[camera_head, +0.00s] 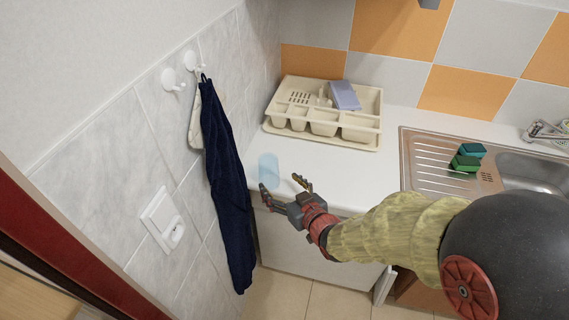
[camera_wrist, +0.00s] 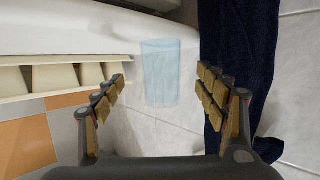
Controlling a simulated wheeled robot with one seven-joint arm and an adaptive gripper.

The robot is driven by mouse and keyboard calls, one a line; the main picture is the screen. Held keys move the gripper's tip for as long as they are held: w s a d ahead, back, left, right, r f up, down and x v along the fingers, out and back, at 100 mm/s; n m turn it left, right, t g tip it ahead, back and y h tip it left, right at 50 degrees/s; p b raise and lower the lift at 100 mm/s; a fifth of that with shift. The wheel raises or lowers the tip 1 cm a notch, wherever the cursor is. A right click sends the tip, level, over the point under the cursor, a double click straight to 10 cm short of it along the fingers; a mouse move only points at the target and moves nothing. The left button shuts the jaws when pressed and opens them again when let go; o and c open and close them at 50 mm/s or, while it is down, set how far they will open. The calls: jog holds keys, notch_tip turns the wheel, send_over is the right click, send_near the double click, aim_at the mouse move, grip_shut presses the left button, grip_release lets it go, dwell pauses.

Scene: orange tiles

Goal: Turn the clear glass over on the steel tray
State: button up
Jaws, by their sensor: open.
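The clear glass (camera_head: 268,169), bluish and see-through, stands on the white counter near its front left corner. I cannot tell which end is its mouth. My gripper (camera_head: 283,186) is open and empty, just to the right of and in front of the glass. In the wrist view the glass (camera_wrist: 161,72) shows in the gap between the open fingers (camera_wrist: 162,88), apart from both and apparently beyond their tips. The steel tray (camera_head: 419,149) is the ribbed drainboard beside the sink, to the right on the counter.
A green sponge stack (camera_head: 467,158) sits on the drainboard's right part. A cream cutlery rack (camera_head: 364,137) with a lilac item stands behind the glass. A dark blue towel (camera_head: 226,170) hangs on the left wall, close to the glass. The counter (camera_head: 340,180) between glass and drainboard is clear.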

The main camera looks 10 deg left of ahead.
aim_at(274, 179)
jog(key=b+x, duration=0.2)
jog(key=x, duration=0.5)
jog(key=shift+w+a+b, duration=0.1)
jog(key=shift+a+b, duration=0.15)
jog(key=shift+b, duration=0.15)
jog(key=shift+w+a+r, duration=0.1)
jog(key=shift+w+a, duration=0.05)
jog(key=shift+c, duration=1.4)
jog(key=shift+r, duration=0.1)
jog(key=c, duration=1.3)
